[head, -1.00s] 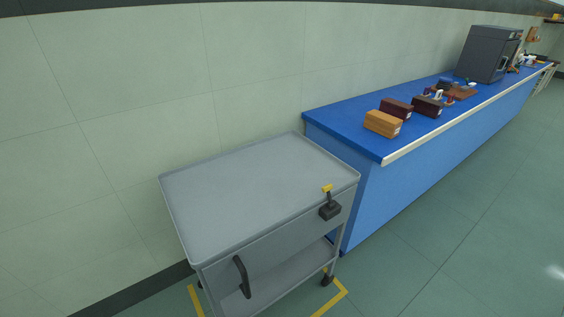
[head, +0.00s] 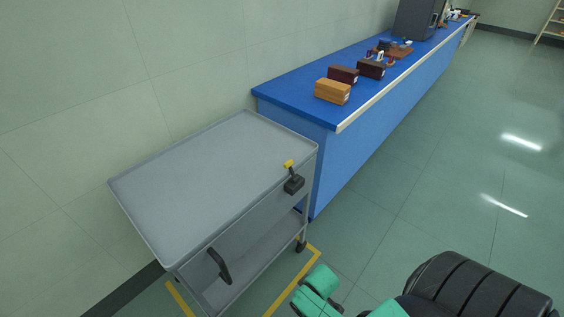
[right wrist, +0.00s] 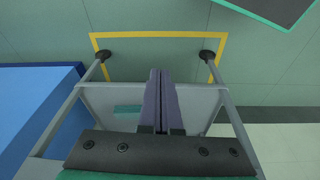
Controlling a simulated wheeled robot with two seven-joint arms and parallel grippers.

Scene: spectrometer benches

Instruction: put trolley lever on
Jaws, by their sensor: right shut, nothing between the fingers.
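The grey trolley (head: 214,180) stands against the wall in the head view. Its lever is a black block with a short stalk (head: 293,183) and a yellow tip (head: 288,163), at the right end of the trolley's front side. The stalk points up and slightly left. My right gripper (right wrist: 161,75) shows purple fingers shut together and empty, in front of a grey trolley panel (right wrist: 200,98) in the right wrist view. The lever cannot be made out there. The head view does not show the right fingers. My left gripper is in neither view.
A blue bench (head: 300,97) adjoins the trolley's right end, with an orange box (head: 332,91) and dark boxes on it. Yellow floor tape (head: 290,285) borders the trolley. Open floor lies to the right.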

